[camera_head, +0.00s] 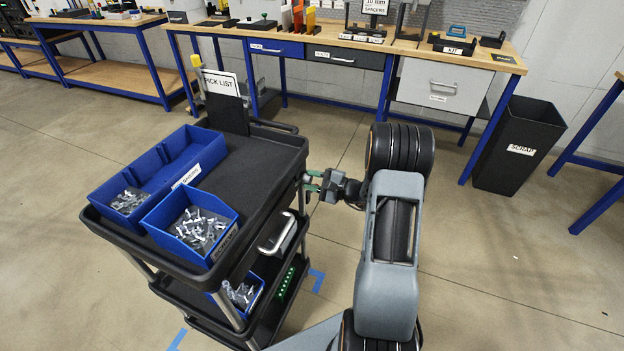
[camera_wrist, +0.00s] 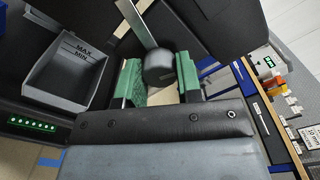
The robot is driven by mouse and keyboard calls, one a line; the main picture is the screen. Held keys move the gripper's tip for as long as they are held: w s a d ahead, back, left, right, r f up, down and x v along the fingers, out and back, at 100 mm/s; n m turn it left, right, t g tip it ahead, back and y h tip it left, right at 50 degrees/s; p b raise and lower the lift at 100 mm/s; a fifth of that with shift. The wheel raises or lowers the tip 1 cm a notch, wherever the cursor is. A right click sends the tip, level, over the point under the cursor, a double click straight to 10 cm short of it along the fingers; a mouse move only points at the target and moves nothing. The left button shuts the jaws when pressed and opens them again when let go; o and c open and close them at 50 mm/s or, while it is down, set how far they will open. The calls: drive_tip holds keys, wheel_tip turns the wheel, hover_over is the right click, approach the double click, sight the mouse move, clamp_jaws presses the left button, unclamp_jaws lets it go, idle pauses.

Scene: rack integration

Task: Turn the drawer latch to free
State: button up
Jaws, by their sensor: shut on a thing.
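The drawer latch shows in the wrist view as a dark rounded knob (camera_wrist: 158,66) on a flat metal bar (camera_wrist: 136,22). My gripper (camera_wrist: 160,80) has one green finger on each side of the knob and is shut on it. In the head view my gripper (camera_head: 311,187) is at the right side of the black cart, just below its top tray's edge. The latch is too small to make out clearly there. The drawer's pale pull handle (camera_head: 277,234) shows on the cart's side, nearer the camera than my gripper.
Blue bins (camera_head: 191,222) with metal parts stand on the cart's top (camera_head: 262,160), and another sits lower. A grey bin marked MAX and MIN (camera_wrist: 66,72) is left of my fingers. A workbench (camera_head: 345,48) stands behind; a black scrap bin (camera_head: 517,145) is right. Floor right of my arm is clear.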

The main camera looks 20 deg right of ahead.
drive_tip(key=m+p, duration=0.1)
drive_tip(key=m, duration=0.3)
drive_tip(key=m+p, duration=0.1)
drive_tip(key=m, duration=0.2)
drive_tip(key=shift+r+m+p, duration=0.1)
drive_tip(key=shift+m+p, duration=0.2)
drive_tip(key=shift+p, duration=0.05)
drive_tip(key=m+p, duration=0.2)
drive_tip(key=m, duration=0.2)
drive_tip(key=shift+m+p, duration=0.55)
drive_tip(key=shift+m, duration=0.65)
drive_tip(key=o, duration=0.9)
drive_tip(key=shift+o, duration=0.2)
drive_tip(key=v, duration=1.4)
drive_tip(key=shift+b, duration=0.4)
